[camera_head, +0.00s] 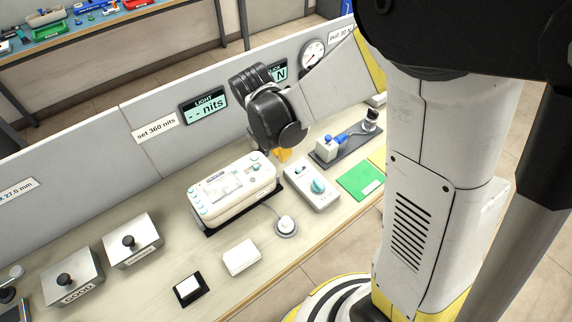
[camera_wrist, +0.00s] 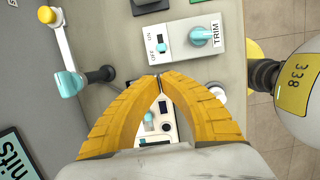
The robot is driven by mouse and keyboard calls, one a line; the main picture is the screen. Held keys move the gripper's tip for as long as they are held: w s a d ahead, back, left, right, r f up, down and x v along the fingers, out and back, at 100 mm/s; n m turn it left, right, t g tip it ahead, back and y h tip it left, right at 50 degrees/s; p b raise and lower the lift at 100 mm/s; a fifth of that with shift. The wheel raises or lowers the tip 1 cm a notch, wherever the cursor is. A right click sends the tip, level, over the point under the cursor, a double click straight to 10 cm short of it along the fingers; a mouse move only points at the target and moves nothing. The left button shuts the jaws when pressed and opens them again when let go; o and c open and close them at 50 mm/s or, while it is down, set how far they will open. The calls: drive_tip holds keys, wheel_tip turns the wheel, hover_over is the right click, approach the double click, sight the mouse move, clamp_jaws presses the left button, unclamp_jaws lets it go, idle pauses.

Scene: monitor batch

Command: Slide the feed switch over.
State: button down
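A white control box (camera_wrist: 190,38) shows in the wrist view with ON and OFF marks, a small slide switch (camera_wrist: 162,46) and a teal TRIM knob (camera_wrist: 201,37). No feed label is readable. The slider seems to sit by the OFF mark. In the head view the box (camera_head: 312,186) lies right of the white monitor unit (camera_head: 232,190). My gripper (camera_wrist: 158,77) has its yellow fingers drawn together at the tips, with nothing seen held. The tips appear just below the box's edge in the wrist view, apart from the switch. In the head view my arm hides most of the gripper (camera_head: 284,155).
A fixture with a blue part (camera_head: 342,138) stands behind the box, and a green pad (camera_head: 360,181) lies to its right. A round button (camera_head: 286,226) sits in front. Grey partition panels (camera_head: 95,155) close off the back. The bench's front edge is near.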

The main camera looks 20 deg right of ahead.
sight(295, 167)
drive_tip(key=b+x, duration=0.4)
drive_tip(key=x, duration=0.5)
drive_tip(key=shift+d+f, duration=0.15)
drive_tip(key=shift+f, duration=0.25)
drive_tip(key=shift+w+d, duration=0.2)
drive_tip(key=shift+d, duration=0.4)
drive_tip(key=shift+w+d, duration=0.2)
drive_tip(key=shift+d, duration=0.4)
drive_tip(key=shift+a, duration=0.1)
drive_tip(key=p+v, duration=0.6)
drive_tip(key=v, duration=0.4)
drive_tip(key=shift+p, duration=0.3)
